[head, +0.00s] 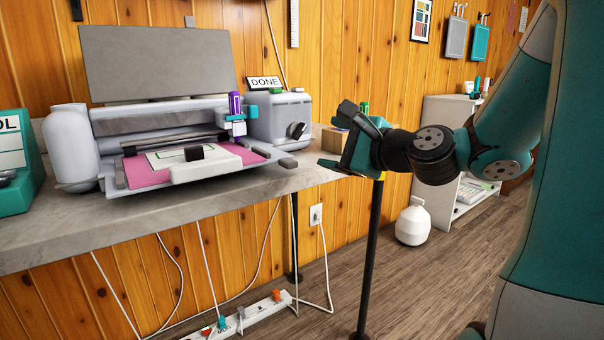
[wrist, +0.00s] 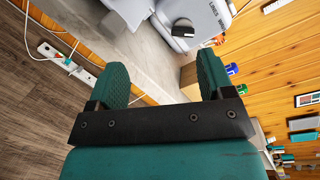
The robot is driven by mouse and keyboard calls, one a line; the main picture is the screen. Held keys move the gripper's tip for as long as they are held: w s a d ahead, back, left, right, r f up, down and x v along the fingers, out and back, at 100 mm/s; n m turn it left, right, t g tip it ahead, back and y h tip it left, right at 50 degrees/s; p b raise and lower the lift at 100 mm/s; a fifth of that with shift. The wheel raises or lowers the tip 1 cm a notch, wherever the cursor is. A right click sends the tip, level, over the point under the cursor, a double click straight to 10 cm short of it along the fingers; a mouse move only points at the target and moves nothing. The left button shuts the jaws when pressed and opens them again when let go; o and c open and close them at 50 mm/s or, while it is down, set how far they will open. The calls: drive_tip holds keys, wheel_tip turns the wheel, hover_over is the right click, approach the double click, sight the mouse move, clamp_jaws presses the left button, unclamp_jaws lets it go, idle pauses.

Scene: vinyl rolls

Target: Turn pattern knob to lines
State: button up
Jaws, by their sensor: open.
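The pattern knob (head: 297,130) is a dark round knob on the front of a grey box (head: 266,122) at the right end of the counter. In the wrist view the knob (wrist: 182,29) shows ahead of and between my fingers, near the top. My gripper (head: 337,140) is open and empty, to the right of the box and apart from the knob. In the wrist view its two teal fingers (wrist: 165,66) are spread wide.
A cutting machine (head: 165,130) with a pink mat (head: 150,177) stands left of the box. A DONE sign (head: 264,83) stands on the box. A cardboard box (head: 334,139) sits behind my gripper. A black post (head: 369,262) stands below my gripper. The counter's front edge (head: 200,197) is near.

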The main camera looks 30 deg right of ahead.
drive_tip(key=d+f+m+t+h+b, duration=0.1)
drive_tip(key=d+f+m+h, duration=0.1)
drive_tip(key=d+m, duration=0.15)
drive_tip(key=p, duration=1)
approach(302, 133)
drive_tip(key=w+p, duration=0.3)
drive_tip(key=w, duration=0.1)
drive_tip(key=w+p, duration=0.4)
drive_tip(key=w, duration=0.1)
drive_tip(key=shift+w+a, duration=0.15)
drive_tip(key=shift+a, duration=0.1)
drive_tip(key=shift+w+f, duration=0.1)
drive_tip(key=shift+w, duration=0.35)
drive_tip(key=shift+c, duration=0.2)
drive_tip(key=c, duration=0.9)
